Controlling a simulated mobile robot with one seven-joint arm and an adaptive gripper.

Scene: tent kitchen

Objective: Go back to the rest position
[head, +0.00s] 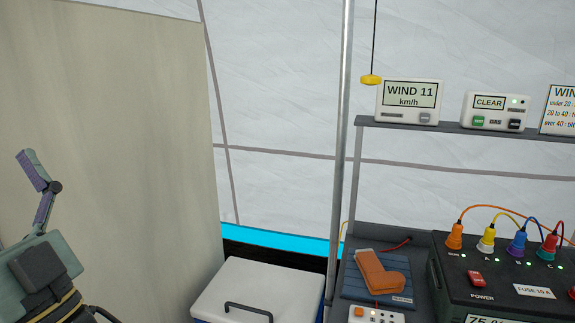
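My gripper (34,172) shows at the left edge of the head view, pointing up, with a purple-grey finger above a grey-green body. Only one finger is clear to see; the other is hidden or out of frame. I cannot tell whether it is open or shut. I see nothing held at the visible fingertip. It is in front of a plain beige panel, well left of the bench and the white box.
A white-lidded box (258,288) with a dark handle stands low in the middle. At right, an orange boot-shaped item (382,272) lies on a blue mat (352,283) beside a black power unit (500,262) with coloured plugs. A metal pole (341,120) and a shelf (445,127) with displays stand there.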

